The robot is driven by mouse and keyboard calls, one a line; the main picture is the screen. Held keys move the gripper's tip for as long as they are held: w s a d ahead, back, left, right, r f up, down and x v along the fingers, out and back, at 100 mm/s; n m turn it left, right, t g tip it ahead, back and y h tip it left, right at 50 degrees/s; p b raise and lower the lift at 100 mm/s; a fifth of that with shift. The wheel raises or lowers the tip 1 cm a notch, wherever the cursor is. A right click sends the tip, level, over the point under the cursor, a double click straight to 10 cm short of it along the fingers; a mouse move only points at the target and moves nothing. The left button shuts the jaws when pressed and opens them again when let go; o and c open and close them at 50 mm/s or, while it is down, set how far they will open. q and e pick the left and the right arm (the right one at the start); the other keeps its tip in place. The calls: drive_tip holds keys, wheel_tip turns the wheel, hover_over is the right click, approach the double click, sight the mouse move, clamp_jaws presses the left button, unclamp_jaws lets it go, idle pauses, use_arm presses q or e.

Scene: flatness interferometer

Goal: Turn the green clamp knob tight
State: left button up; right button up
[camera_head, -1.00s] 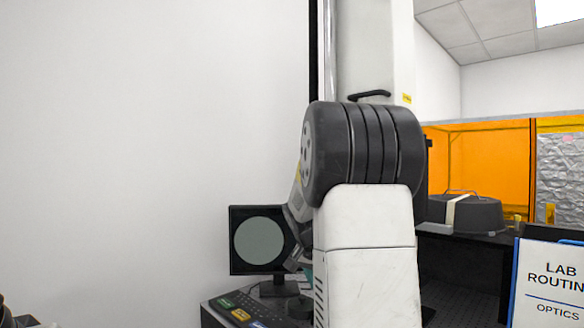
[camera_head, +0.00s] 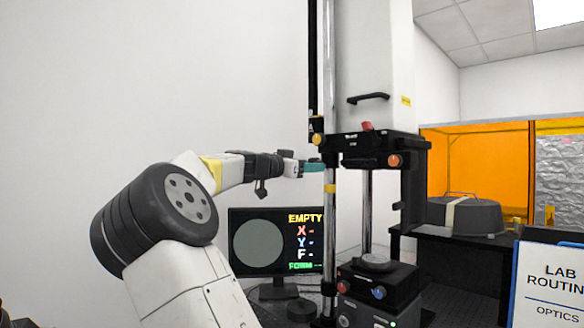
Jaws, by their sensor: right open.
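The carriage has a yellow knob (camera_head: 317,139) at the left, a red knob (camera_head: 367,126) on top and an orange knob (camera_head: 394,160) at the right. My left gripper is not in view.
Below, the black base (camera_head: 377,275) carries a red knob (camera_head: 358,290), a blue knob (camera_head: 378,292) and a round stage (camera_head: 375,263). A monitor (camera_head: 259,242) reading "EMPTY" stands behind. A lab routine sign (camera_head: 551,284) is at the right. Open space lies between carriage and stage.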

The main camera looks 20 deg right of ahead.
drive_tip(key=shift+x, duration=1.5)
clamp_jaws()
